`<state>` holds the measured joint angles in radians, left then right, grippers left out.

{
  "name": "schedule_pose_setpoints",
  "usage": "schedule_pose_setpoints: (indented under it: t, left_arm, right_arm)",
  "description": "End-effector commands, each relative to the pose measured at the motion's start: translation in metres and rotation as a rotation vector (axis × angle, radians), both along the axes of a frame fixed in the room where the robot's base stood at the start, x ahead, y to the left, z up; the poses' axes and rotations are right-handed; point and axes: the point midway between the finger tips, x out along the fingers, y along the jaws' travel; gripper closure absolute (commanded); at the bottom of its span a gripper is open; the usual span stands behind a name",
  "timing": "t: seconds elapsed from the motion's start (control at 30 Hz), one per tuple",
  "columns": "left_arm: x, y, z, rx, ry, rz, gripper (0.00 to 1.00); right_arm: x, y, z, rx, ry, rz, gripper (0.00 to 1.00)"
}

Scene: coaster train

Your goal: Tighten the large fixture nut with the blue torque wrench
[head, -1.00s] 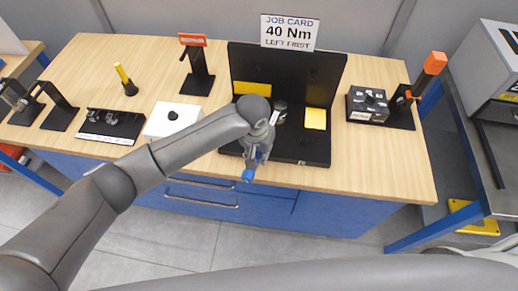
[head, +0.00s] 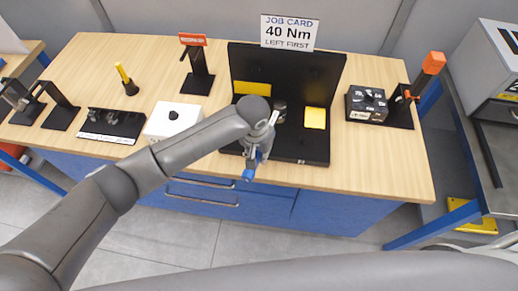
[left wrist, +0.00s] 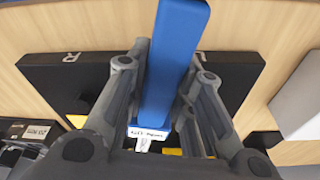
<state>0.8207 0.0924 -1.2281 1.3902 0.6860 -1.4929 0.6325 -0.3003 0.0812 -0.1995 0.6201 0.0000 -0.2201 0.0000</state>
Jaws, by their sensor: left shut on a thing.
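My left gripper (head: 257,152) is shut on the blue torque wrench (head: 248,175) at the front of the black fixture (head: 316,150). In the left wrist view, the wrench's blue handle (left wrist: 175,55) runs between the fingers of my left gripper (left wrist: 163,95), with a small white label at its lower end. The black fixture board (left wrist: 235,75) lies beyond it, marked R and L. In the head view, a dark round part (head: 281,106) shows on the fixture just right of my wrist. I cannot tell whether it is the large nut. The wrench's working end is hidden.
A job card (head: 289,32) reads 40 Nm, left first. A white box (head: 172,120) and a black tray (head: 112,124) stand left of the fixture. A black box (head: 367,104) and an orange-topped stand (head: 433,63) are at the right. The bench's front right is clear.

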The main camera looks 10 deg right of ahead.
Motion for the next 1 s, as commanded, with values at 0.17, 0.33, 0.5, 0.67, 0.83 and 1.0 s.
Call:
schedule_pose_setpoints:
  t: [0.17, 0.33, 0.5, 0.67, 0.83, 1.0]
  left_arm:
    - [0.0016, -0.0018, 0.0028, -0.005, -0.006, -0.001, 1.0]
    - [0.0015, -0.0017, 0.0028, -0.005, -0.006, -0.001, 1.0]
    - [0.0016, -0.0017, 0.0026, -0.005, -0.006, -0.001, 1.0]
    - [0.0015, -0.0016, 0.0013, -0.005, -0.005, -0.001, 1.0]
    - [0.0014, -0.0018, -0.0004, -0.005, -0.005, -0.001, 1.0]
    - [0.0013, -0.0018, -0.0023, -0.005, -0.005, -0.001, 1.0]
  right_arm:
    - [0.0, 0.0, 0.0001, 0.0, 0.0, 0.0, 0.5]
    - [0.0001, 0.0001, 0.0001, 0.0, 0.0, 0.0, 0.5]
    - [0.0001, 0.0002, 0.0, 0.0, 0.0, 0.0, 0.5]
    - [0.0001, 0.0003, -0.0006, 0.0, 0.0, 0.0, 0.5]
    - [0.0, 0.0004, -0.0014, 0.001, 0.0, 0.0, 0.5]
    - [0.0001, 0.0009, -0.0021, 0.001, 0.0, 0.0, 0.5]
